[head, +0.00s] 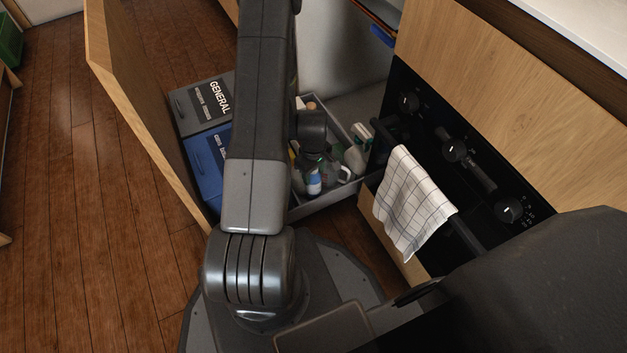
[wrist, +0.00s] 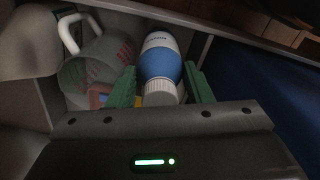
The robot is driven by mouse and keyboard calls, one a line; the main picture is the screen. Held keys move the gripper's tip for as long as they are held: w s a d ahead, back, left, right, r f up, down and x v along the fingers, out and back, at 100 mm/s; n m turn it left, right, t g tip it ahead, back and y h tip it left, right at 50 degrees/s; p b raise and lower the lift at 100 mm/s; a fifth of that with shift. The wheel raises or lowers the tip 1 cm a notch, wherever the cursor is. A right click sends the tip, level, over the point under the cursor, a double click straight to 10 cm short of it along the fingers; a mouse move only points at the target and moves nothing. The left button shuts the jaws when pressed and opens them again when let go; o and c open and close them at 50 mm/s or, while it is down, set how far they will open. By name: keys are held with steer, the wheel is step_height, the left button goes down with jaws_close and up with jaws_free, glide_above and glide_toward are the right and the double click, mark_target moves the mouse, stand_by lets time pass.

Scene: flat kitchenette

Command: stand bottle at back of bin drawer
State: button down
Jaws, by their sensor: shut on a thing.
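A white and blue bottle (wrist: 160,60) with a white ribbed cap is between the green finger pads of my gripper (wrist: 160,88) in the wrist view. My gripper is shut on it. In the head view the bottle (head: 313,183) shows just below my gripper, over the grey compartment at the right of the pulled-out bin drawer (head: 345,197). I cannot tell whether its base touches the drawer floor. My arm hides part of the drawer.
A grey bin marked GENERAL (head: 190,108) and a blue bin (head: 203,170) fill the drawer's left side. A clear jug (wrist: 95,65) and other containers crowd beside the bottle. The oven with a checked towel (head: 412,203) stands close on the right.

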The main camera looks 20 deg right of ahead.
steer(key=shift+f+b, duration=0.6)
steer(key=shift+f, duration=1.15)
steer(key=shift+f, duration=0.2)
steer(key=c, duration=0.7)
jaws_free()
steer(key=shift+r, duration=0.15)
step_height(320, 180, up, 12)
steer(key=p, duration=0.5)
